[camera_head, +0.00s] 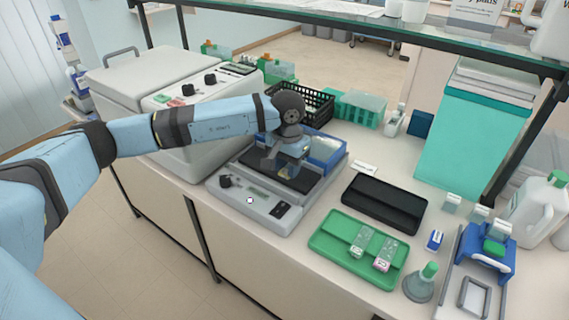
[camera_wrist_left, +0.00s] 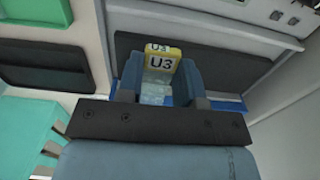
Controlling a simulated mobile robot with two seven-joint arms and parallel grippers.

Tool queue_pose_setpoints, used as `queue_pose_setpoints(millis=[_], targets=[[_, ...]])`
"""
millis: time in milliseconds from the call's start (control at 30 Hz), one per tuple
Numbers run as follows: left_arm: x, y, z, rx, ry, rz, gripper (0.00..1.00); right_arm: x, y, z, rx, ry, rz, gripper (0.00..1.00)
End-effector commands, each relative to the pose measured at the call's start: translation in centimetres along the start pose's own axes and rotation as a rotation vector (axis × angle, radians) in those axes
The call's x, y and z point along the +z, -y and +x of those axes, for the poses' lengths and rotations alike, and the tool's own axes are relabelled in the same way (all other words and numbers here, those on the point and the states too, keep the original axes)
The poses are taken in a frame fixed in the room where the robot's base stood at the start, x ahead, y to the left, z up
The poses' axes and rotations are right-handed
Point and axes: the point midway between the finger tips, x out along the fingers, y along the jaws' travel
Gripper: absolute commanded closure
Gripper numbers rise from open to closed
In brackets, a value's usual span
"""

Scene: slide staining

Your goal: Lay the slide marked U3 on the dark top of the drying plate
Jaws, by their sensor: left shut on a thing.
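The slide marked U3 (camera_wrist_left: 161,64) has a yellow label end and a clear glass part. It is held between the two fingers of my left gripper (camera_wrist_left: 158,84) in the left wrist view. In the head view my left gripper (camera_head: 286,163) is over the dark top (camera_head: 300,183) of the drying plate (camera_head: 252,203), a grey box with a knob and a small display. The dark top also shows behind the slide in the wrist view (camera_wrist_left: 240,72). Whether the slide touches it, I cannot tell. My right gripper is not in view.
A blue tray (camera_head: 328,153) stands just behind the plate. A green tray (camera_head: 327,244) with two slides and a black case (camera_head: 385,203) lie to the right. A large light-grey machine (camera_head: 180,148) stands at left. A glass shelf (camera_head: 330,20) spans the back.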

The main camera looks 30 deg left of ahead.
Motion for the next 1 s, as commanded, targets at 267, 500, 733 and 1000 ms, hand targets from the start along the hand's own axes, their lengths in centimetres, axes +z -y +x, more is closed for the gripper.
queue_pose_setpoints(millis=[267,500,733,1000], targets=[[0.0,-0.1,1.2,0.000,0.000,0.000,0.90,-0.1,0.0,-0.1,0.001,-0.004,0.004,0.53],[0.0,-0.1,3.1,0.000,-0.001,0.000,0.90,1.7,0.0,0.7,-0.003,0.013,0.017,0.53],[0.0,-0.1,3.6,0.000,-0.001,-0.001,0.90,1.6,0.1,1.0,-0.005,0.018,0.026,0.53],[0.0,-0.1,3.6,0.000,-0.001,-0.001,0.90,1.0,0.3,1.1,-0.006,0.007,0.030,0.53]])
